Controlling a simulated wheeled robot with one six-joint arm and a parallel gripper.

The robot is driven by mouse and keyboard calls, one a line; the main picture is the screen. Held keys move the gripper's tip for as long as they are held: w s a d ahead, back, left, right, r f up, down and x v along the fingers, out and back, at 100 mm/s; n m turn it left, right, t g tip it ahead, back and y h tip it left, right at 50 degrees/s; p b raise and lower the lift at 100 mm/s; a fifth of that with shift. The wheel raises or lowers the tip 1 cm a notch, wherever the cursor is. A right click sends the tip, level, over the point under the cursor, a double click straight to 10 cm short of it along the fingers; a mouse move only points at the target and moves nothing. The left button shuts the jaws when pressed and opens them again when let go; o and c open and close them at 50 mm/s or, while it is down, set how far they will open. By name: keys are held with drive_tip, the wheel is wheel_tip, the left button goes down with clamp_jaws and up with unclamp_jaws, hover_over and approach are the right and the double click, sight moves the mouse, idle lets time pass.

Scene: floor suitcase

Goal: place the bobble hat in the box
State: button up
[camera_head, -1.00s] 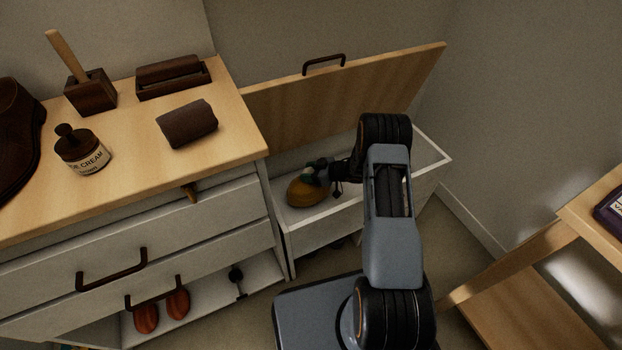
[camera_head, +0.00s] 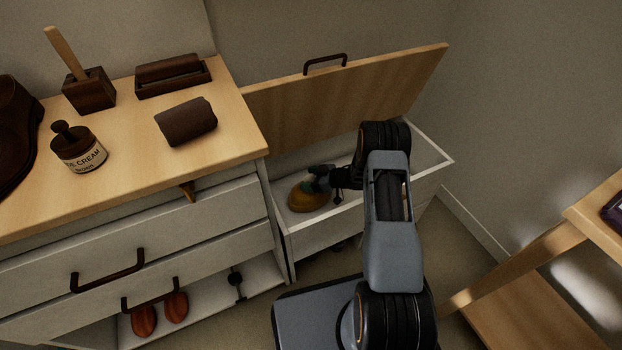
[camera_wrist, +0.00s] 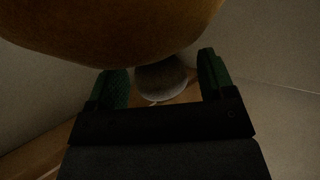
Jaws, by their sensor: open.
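The bobble hat (camera_head: 307,201) is mustard yellow and sits inside the white box (camera_head: 349,212), near its left end. The box's wooden lid (camera_head: 345,95) stands open at the back. My gripper (camera_head: 318,180) is down in the box, at the top of the hat. In the wrist view, the hat (camera_wrist: 120,35) fills the top of the picture and its grey bobble (camera_wrist: 160,80) shows between my gripper's (camera_wrist: 160,76) two green fingers. The fingers are spread, with gaps on both sides of the bobble. The hat's underside is hidden.
A wooden bench (camera_head: 535,300) is at the right. The right part of the box interior is partly hidden by my arm.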

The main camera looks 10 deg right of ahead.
drive_tip(key=shift+r, duration=0.1)
drive_tip(key=shift+d+r, duration=0.15)
drive_tip(key=shift+r, duration=0.05)
drive_tip(key=p+v, duration=0.3)
drive_tip(key=v, duration=0.3)
drive_tip(key=shift+s+d+r, duration=0.1)
drive_tip(key=shift+s+d, duration=0.05)
drive_tip(key=shift+d, duration=0.1)
drive_tip(key=w+d+r+m+t+h, duration=0.25)
drive_tip(key=w+r+h, duration=0.3)
drive_tip(key=r, duration=0.45)
drive_tip(key=s+d+r+m+h, duration=0.1)
drive_tip(key=s+r+m+h, duration=0.15)
drive_tip(key=r, duration=0.35)
drive_tip(key=s+d+r+m+h, duration=0.1)
drive_tip(key=s+r+h, duration=0.1)
drive_tip(key=r+h, duration=0.25)
drive_tip(key=s+a+r+m+g, duration=0.1)
drive_tip(key=s+a+r+g, duration=0.1)
drive_tip(key=s, duration=0.6)
drive_tip(key=s+a+r+m+g+y, duration=0.1)
drive_tip(key=s+a, duration=0.3)
drive_tip(key=s, duration=0.5)
drive_tip(key=s+a+r+m+g, duration=0.3)
drive_tip(key=s+r+g, duration=0.1)
drive_tip(key=s, duration=0.4)
drive_tip(key=shift+s+a, duration=0.25)
drive_tip(key=shift+s, duration=0.15)
